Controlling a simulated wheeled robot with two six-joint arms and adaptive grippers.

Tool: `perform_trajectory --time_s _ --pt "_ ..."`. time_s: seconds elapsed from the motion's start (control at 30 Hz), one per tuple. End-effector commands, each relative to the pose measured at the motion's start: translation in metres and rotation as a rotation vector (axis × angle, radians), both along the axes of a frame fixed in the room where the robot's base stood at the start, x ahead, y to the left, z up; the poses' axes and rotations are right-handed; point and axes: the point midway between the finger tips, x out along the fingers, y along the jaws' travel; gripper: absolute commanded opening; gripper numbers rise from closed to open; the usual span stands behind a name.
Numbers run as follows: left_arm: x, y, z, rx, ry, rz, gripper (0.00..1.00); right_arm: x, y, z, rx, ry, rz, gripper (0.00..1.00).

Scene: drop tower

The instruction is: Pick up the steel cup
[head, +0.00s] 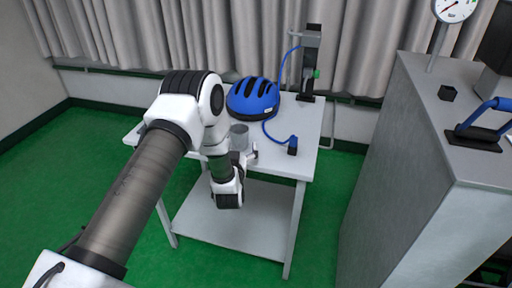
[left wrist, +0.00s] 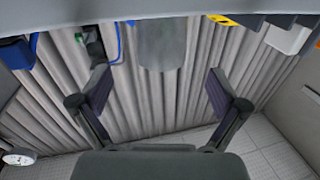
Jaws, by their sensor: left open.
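The steel cup (head: 239,136) is a plain grey cylinder on the white table, in front of the blue helmet. My left gripper (head: 251,154) is low at the near side of the cup, and my arm partly blocks the view around it. In the left wrist view the cup (left wrist: 162,45) appears at the top middle, ahead of my open left gripper (left wrist: 160,84) and lined up with the gap between its two fingers. The gap is empty, and the fingers look apart from the cup. My right gripper is out of view.
The blue helmet (head: 253,98) lies behind the cup on the table (head: 276,158). A black stand (head: 309,62) rises at the back. A grey cabinet (head: 420,150) stands at right. Green floor is clear at left.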

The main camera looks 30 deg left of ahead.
Motion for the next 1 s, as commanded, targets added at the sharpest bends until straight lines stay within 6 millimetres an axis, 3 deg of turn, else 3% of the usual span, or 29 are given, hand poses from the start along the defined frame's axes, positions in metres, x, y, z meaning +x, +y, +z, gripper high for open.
perform_trajectory --time_s 0.43,0.67,0.77,0.87,1.0 --pt "0.060 0.032 0.003 0.000 0.001 -0.002 0.98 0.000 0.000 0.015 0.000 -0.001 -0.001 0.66" --pt "0.065 0.033 0.001 -0.001 0.003 -0.003 0.98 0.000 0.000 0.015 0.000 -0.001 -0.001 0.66" --pt "0.065 0.033 0.001 -0.001 0.003 -0.003 0.70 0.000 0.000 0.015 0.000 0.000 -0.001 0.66" --pt "0.065 0.033 0.001 -0.001 0.004 -0.003 0.34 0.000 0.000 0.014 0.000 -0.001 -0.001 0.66" --pt "0.064 0.033 0.002 -0.001 0.004 -0.003 0.31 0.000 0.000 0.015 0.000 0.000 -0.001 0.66"
